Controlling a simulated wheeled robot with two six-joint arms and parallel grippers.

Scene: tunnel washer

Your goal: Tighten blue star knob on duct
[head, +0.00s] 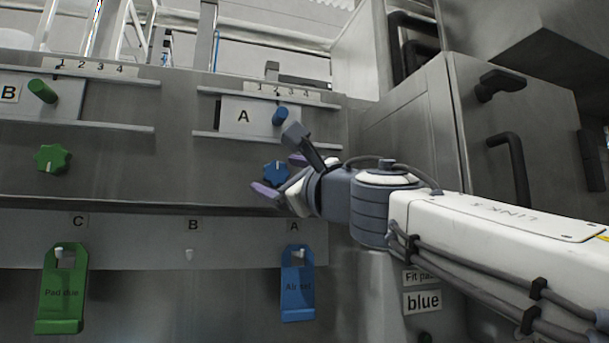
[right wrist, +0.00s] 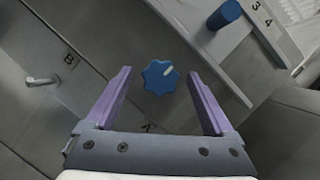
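The blue star knob (head: 275,172) is on the grey duct front, below the plate marked A (head: 243,116). In the right wrist view my right gripper (right wrist: 160,74) has a clear gap between each finger and the knob. I cannot tell how far the fingertips are from the duct face. My left gripper is not in view.
A blue peg (head: 279,115) sits on plate A above. A green star knob (head: 53,158) and green peg (head: 42,91) are at the left. A green tag (head: 62,290) and blue tag (head: 297,285) hang below. A cabinet with black handles (head: 509,165) stands at the right.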

